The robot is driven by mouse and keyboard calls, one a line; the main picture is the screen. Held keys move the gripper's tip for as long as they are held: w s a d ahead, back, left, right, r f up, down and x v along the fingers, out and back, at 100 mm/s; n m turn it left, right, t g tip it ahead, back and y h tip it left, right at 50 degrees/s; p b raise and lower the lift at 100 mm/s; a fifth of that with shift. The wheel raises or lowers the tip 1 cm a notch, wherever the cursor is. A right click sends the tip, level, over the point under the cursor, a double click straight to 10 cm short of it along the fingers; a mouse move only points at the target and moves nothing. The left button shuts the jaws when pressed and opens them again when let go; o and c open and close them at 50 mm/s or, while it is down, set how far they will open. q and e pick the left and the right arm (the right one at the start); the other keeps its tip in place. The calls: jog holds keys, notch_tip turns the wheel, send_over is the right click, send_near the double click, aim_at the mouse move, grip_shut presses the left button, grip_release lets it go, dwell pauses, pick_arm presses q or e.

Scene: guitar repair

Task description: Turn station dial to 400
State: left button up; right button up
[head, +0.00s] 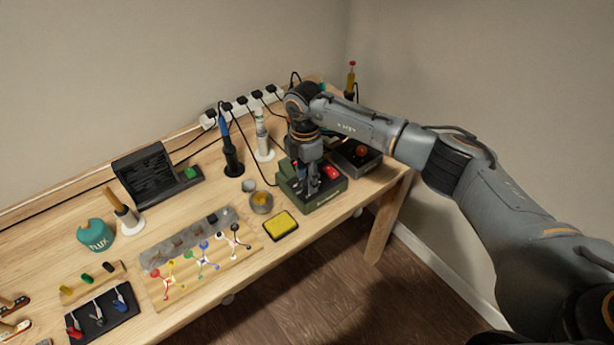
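The station is a dark green box (322,196) near the right end of the workbench, with a red part (331,171) on its top. My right gripper (307,188) points down over the left part of the station's top, with its fingertips at or just above the surface. The dial is not visible; the gripper covers that part of the top. The fingers look close together, but I cannot tell whether they are shut or touch a dial. No reading of 400 can be made out. My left gripper is not in view.
A dark box with a red knob (362,151) stands right of the station. A yellow sponge (281,225), a small metal bowl (261,202) and a white-based iron holder (264,150) are close by. A power strip (240,105) runs along the back.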

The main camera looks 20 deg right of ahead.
aim_at(305, 180)
notch_tip(305, 180, up, 12)
jog(key=shift+w, duration=0.3)
dwell(0.4)
jog(key=shift+a, duration=0.15)
